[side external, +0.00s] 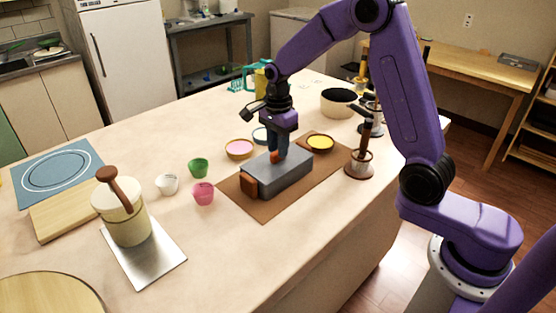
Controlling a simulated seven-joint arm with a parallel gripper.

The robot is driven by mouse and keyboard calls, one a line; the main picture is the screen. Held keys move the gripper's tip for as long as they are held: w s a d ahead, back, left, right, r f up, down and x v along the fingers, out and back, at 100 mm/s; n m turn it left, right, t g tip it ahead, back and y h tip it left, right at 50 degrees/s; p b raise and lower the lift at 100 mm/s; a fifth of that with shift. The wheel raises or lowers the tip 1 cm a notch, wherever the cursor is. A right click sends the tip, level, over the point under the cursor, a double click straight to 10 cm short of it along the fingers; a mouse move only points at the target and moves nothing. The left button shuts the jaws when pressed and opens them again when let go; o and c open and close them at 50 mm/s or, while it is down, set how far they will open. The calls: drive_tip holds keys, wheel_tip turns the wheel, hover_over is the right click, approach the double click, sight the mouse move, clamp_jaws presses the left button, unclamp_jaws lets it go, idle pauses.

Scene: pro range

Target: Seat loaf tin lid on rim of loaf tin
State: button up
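A grey box-shaped loaf tin (283,180) lies lengthwise on a brown mat (239,198), with a brown-orange block (249,185) at its near left end. Its top looks flat and grey, as if the lid (264,165) covers it. I cannot tell lid from tin clearly, nor whether the lid sits fully on the rim. My gripper (277,157) points down over the middle of the tin's back edge, its tips at a small orange part by the top. The tips are too small to show whether they are shut on it.
A yellow-topped round dish (320,143) is at the mat's far end, and a brown-handled stand (360,162) is to its right. A pink-topped bowl (239,149) and green (199,168), white (167,184) and pink (203,193) cups are left.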

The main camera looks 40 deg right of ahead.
drive_tip(key=shift+r, duration=2.25)
drive_tip(key=o, duration=0.6)
drive_tip(key=shift+c, duration=0.2)
